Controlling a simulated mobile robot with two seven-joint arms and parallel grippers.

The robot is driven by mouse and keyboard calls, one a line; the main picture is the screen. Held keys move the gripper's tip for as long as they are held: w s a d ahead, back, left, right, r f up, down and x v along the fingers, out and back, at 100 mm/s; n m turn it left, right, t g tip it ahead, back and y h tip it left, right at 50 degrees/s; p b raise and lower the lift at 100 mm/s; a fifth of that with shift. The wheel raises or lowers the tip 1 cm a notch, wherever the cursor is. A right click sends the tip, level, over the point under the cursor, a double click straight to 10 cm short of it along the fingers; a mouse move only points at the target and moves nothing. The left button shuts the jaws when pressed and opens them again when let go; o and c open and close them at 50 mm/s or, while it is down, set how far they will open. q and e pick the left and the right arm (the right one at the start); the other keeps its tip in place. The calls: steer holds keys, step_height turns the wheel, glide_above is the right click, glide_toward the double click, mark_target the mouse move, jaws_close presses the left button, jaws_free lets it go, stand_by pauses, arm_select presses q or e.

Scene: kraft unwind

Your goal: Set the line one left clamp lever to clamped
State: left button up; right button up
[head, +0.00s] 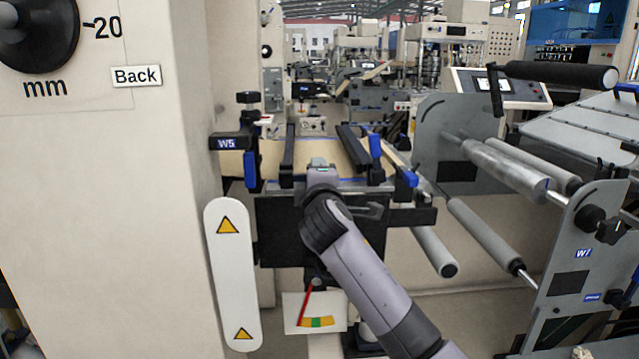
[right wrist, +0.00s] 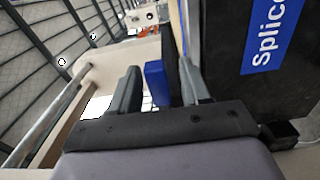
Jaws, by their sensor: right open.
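A blue lever handle (head: 251,170) hangs at the left end of the splice table, just below the W5 label. Other blue handles, one upright (head: 375,146) and one lower (head: 411,179), show at the table's right side. My right gripper (head: 319,163) is at the table's front edge, between the two dark clamp bars; its fingers are hard to see there. In the right wrist view its jaws (right wrist: 161,75) are apart, with a blue block (right wrist: 157,84) showing between them. I cannot tell whether they touch it or which handle it is. My left gripper is out of view.
A big cream machine panel (head: 150,200) stands close on the left. A white guard with warning triangles (head: 231,275) is below the table's left end. Rollers (head: 490,165) lie to the right. A blue Splice label (right wrist: 270,38) shows beside the jaws.

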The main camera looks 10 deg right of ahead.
steer(key=s, duration=0.7)
steer(key=shift+a, duration=0.25)
steer(key=s+d+f+m+g+y+p, duration=0.15)
steer(key=s+f, duration=0.25)
steer(key=f, duration=0.5)
steer(key=s+d+f+m+g+y, duration=0.1)
steer(key=s+d+f+m+g, duration=0.2)
steer(key=f, duration=0.6)
steer(key=s+f+m+y+p, duration=0.1)
steer(key=s+f+m, duration=0.1)
steer(key=s+f, duration=0.5)
steer(key=s+d+f+m+g, duration=0.1)
steer(key=s+d+f+m, duration=0.2)
steer(key=s+f, duration=0.3)
steer(key=s+d+f+m+g+p, duration=0.1)
steer(key=s+d+f+m, duration=0.3)
steer(key=s, duration=1)
step_height(320, 180, down, 3)
steer(key=shift+s+f+m+g, duration=0.1)
steer(key=shift+s+m+g, duration=0.05)
steer(key=shift+m+g, duration=0.35)
